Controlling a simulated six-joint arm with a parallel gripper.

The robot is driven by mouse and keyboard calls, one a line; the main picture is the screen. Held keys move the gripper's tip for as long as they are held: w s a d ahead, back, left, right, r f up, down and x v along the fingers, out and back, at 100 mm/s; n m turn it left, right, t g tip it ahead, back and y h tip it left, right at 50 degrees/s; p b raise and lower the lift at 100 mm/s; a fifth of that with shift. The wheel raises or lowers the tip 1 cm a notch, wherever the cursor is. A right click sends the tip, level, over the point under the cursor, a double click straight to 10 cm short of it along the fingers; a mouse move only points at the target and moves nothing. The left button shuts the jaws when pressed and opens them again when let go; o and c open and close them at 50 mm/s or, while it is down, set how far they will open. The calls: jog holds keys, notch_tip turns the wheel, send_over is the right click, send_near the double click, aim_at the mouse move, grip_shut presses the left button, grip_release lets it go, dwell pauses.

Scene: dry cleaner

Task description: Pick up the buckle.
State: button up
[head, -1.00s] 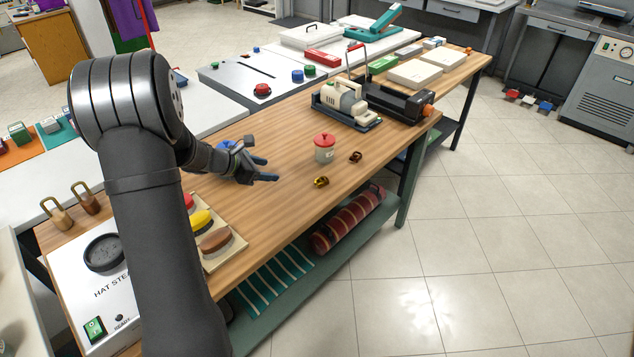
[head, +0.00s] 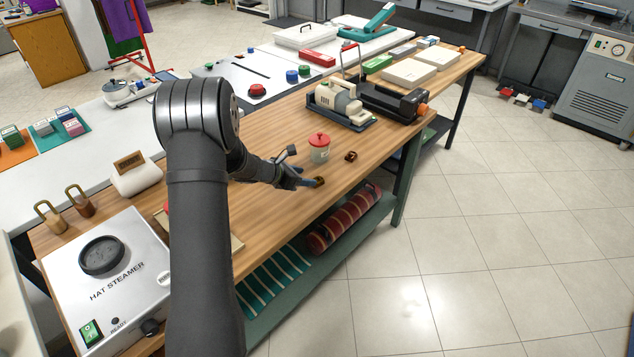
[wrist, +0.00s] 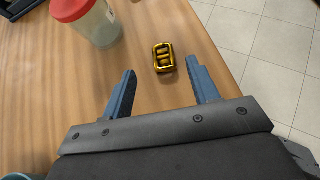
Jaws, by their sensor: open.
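A small gold and black buckle (wrist: 163,57) lies flat on the wooden table, near its edge. In the wrist view it sits just beyond and between the blue fingertips, apart from both. My gripper (wrist: 158,78) is open and empty.
A pale jar with a red lid (head: 319,148) stands close behind the buckle; it also shows in the wrist view (wrist: 88,20). A sewing machine-like device (head: 338,104) stands farther back. The table's edge is close on the right, with floor beyond.

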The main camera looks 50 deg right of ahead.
aim_at(317, 179)
jog(key=x, duration=0.5)
jog(key=shift+s+a+f, duration=0.15)
jog(key=shift+a+f, duration=0.05)
jog(key=shift+f, duration=0.1)
jog(key=c, duration=1.1)
jog(key=shift+o, duration=0.2)
jog(key=shift+r, duration=0.1)
jog(key=shift+r, duration=0.65)
notch_tip(317, 179, up, 3)
jog(key=shift+f, duration=0.1)
jog(key=s+r, duration=0.7)
jog(key=s, duration=0.4)
jog(key=shift+s+d, duration=0.3)
